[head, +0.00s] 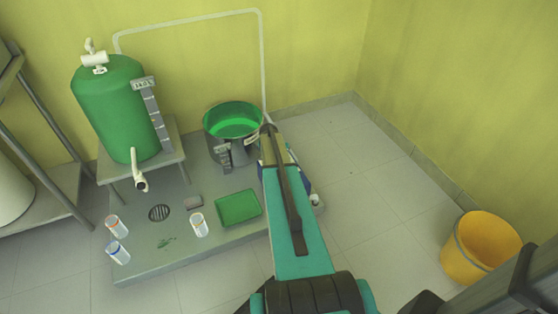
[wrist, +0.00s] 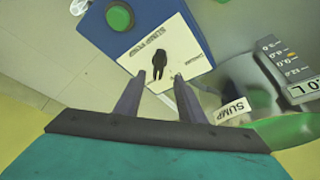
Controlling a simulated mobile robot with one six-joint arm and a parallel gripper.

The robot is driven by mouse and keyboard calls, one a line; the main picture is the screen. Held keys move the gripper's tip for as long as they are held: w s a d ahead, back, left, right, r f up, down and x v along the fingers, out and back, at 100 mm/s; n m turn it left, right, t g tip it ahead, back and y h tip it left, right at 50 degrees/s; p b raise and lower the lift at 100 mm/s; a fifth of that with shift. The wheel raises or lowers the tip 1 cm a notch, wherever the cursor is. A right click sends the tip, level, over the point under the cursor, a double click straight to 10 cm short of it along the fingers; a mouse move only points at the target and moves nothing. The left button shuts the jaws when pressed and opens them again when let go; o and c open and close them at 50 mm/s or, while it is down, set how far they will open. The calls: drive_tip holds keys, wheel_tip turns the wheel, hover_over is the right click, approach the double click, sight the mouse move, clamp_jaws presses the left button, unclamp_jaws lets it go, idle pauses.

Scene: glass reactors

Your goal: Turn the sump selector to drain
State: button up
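The sump selector (wrist: 159,62) is a black knob with a narrow pointer end, on a cream plate (wrist: 172,38) of a blue box (wrist: 93,28). The plate has printing near the knob; one label seems to read SUMP PUMP, and the others are too small to read. My gripper (wrist: 159,76) is open in the wrist view. Its two dark fingers are apart, with their tips on either side of the knob's lower end; I cannot tell whether they touch it. In the head view my arm hides the selector and fingers; a sliver of the blue box (head: 307,187) shows.
A green button (wrist: 119,16) sits on the blue box. The SUMP drum (head: 232,142) with green liquid stands left of my arm. A green tank (head: 116,108), green tray (head: 238,207) and several jars are further left. A yellow bucket (head: 480,248) is at right.

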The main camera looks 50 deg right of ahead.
drive_tip(key=v, duration=0.7)
drive_tip(key=shift+p, duration=0.45)
drive_tip(key=shift+w+a, duration=0.1)
drive_tip(key=shift+w, duration=0.05)
drive_tip(key=w+a+f+n+y+p, duration=0.2)
drive_tip(key=a+p, duration=0.6)
drive_tip(key=a, duration=1.4)
drive_tip(key=s+a+f+n+g+p, duration=0.2)
drive_tip(key=s+a+n+p, duration=0.15)
drive_tip(key=s+a, duration=0.55)
drive_tip(key=s+a+r+n+g+y+p, duration=0.1)
drive_tip(key=s+a+r+n+g+p, duration=0.1)
drive_tip(key=s+a, duration=0.7)
drive_tip(key=s+a+r+n+g+y+p, duration=0.1)
drive_tip(key=s+a+r+n+g+p, duration=0.1)
drive_tip(key=s+a+n, duration=0.4)
drive_tip(key=s+a+g+p, duration=0.1)
drive_tip(key=s+a, duration=0.3)
drive_tip(key=s, duration=0.6)
drive_tip(key=shift+s+r+p, duration=0.4)
drive_tip(key=shift+p, duration=0.4)
